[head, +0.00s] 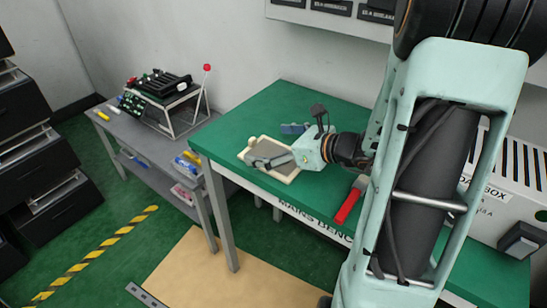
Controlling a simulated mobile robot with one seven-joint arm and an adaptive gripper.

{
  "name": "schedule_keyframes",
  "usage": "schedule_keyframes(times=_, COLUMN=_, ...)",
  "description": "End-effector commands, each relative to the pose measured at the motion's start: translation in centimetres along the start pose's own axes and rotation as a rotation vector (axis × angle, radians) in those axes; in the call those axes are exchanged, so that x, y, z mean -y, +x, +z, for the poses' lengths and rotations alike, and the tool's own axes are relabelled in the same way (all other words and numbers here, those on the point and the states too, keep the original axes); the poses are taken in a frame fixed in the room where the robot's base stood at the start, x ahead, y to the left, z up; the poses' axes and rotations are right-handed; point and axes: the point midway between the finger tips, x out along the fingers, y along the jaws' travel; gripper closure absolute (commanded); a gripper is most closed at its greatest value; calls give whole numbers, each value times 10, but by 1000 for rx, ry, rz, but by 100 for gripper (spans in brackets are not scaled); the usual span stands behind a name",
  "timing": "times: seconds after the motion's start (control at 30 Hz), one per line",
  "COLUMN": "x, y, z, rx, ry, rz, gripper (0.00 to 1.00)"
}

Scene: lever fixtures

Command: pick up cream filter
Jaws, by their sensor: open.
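A small cream piece (252,141), which looks like the cream filter, shows at the far left corner of a shallow cream-rimmed tray (290,179) on the green bench. It is too small to make out in detail. My gripper (258,160) is low over the tray, pointing left, just nearer the camera than the cream piece. It is open and its grey fingers hide much of the tray. I cannot tell whether the fingers touch anything.
A blue part (294,128) lies behind the tray. A red-handled tool (348,206) lies right of it. A grey vented box (510,185) stands at the right. A grey side table (160,150) at the left holds a rack and a red-knobbed lever (206,68).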

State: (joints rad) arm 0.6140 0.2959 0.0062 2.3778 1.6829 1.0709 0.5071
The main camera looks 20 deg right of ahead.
Motion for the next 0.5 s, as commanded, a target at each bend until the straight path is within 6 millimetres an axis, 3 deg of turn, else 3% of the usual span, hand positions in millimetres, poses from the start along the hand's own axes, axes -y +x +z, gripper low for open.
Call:
schedule_keyframes(times=0.2, x=-2, y=34, z=-2, rx=0, ry=-2, rz=3, gripper=0)
schedule_keyframes(times=0.5, x=-1, y=41, z=-1, rx=-1, ry=-1, rz=0, gripper=0)
